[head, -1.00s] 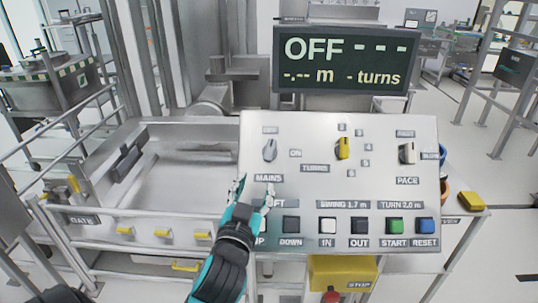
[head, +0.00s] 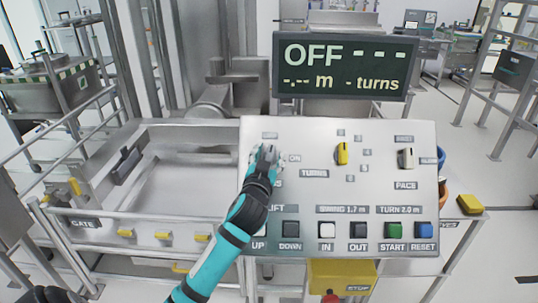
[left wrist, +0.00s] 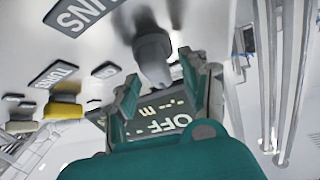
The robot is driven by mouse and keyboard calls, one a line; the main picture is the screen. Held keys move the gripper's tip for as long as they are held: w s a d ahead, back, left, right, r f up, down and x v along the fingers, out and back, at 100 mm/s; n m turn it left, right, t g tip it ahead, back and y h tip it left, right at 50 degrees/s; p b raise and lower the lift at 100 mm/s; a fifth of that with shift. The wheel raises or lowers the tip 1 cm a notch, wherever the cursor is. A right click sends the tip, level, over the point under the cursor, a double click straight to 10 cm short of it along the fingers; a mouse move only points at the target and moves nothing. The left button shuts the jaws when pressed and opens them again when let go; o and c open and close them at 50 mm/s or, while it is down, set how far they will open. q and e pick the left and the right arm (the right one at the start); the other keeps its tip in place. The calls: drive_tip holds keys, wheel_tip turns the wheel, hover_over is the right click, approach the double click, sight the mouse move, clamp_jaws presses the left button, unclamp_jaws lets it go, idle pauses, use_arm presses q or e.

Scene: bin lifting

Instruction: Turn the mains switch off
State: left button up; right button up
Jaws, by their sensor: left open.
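The mains switch, a grey knob, is hidden behind my left gripper (head: 265,158) in the head view. In the left wrist view the knob (left wrist: 152,58) stands out from the panel, in front of and between the two spread fingers of my left gripper (left wrist: 158,72). The gripper is open, and I cannot tell whether a finger touches the knob. The control panel (head: 290,190) is a pale sloped plate. The display (head: 345,62) above it reads OFF, with dashes for metres and turns. My right gripper is not in view.
A railed steel bay (head: 180,170) lies left.

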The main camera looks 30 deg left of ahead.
use_arm(q)
clamp_jaws()
drive_tip(key=shift+f+n+y+b, duration=0.2)
drive_tip(key=shift+n+y+b, duration=0.1)
drive_tip(key=shift+b, duration=0.2)
drive_tip(key=shift+d+n+g+y+b, duration=0.1)
drive_tip(key=shift+n+g+y+b, duration=0.2)
drive_tip(key=shift+n+y+b, duration=0.5)
drive_tip(key=shift+r+n+g+y+b, duration=0.15)
drive_tip(key=shift+n+g+y+b, duration=0.15)
drive_tip(key=shift+n+b, duration=0.5)
drive_tip(key=shift+d+r, duration=0.1)
